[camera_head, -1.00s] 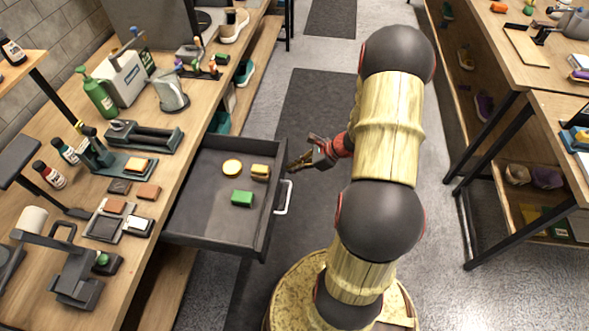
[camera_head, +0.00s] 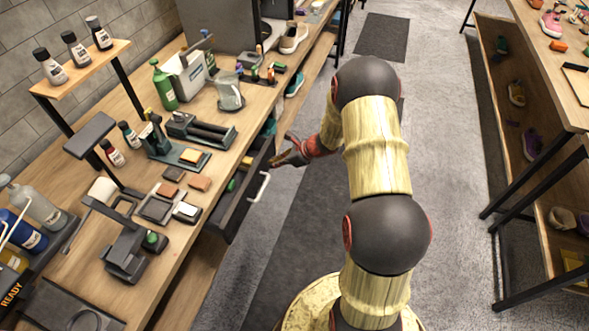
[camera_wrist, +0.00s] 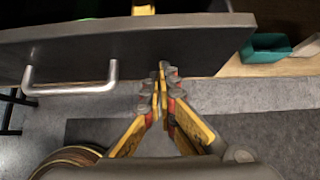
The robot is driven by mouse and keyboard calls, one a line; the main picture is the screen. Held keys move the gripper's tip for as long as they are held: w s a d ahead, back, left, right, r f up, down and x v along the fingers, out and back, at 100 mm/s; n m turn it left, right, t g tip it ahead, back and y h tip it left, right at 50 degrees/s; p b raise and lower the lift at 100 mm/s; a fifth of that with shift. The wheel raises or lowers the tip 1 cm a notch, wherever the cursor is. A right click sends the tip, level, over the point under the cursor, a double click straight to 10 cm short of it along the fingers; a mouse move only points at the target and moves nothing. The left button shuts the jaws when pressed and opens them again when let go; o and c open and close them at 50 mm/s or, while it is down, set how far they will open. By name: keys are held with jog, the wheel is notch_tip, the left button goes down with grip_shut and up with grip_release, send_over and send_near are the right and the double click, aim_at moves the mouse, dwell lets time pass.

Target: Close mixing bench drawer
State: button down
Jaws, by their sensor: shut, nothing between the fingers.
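The mixing bench drawer (camera_head: 238,205) is dark grey and stands partly open, sticking out from under the bench top. Its silver handle (camera_head: 260,187) is on the front face. Green and yellow items show inside, mostly hidden under the bench. My gripper (camera_head: 277,160) is shut and empty at the front of the drawer, near its far end. In the wrist view my fingertips (camera_wrist: 161,72) are at the drawer front (camera_wrist: 200,45), to the right of the handle (camera_wrist: 70,88). I cannot tell whether they touch it.
The wooden bench (camera_head: 205,215) carries bottles, a pitcher (camera_head: 229,92) and several tools. A teal bin (camera_wrist: 267,48) sits on the lower shelf beside the drawer. A second wooden bench (camera_head: 555,70) stands at the right. The floor aisle between is clear, with dark mats.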

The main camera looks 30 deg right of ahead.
jog(key=w+a, duration=0.1)
jog(key=w, duration=0.1)
jog(key=w+a, duration=0.3)
jog(key=w, duration=0.1)
jog(key=shift+a, duration=0.2)
jog(key=shift+r, duration=0.1)
jog(key=shift+s+d, duration=0.15)
jog(key=shift+s, duration=0.05)
jog(key=s+d+f+p+v, duration=0.1)
jog(key=f+p+v, duration=0.1)
jog(key=v, duration=1)
jog(key=shift+s+d+r+p, duration=0.2)
jog(key=shift+s+p, duration=0.3)
jog(key=shift+p, duration=0.35)
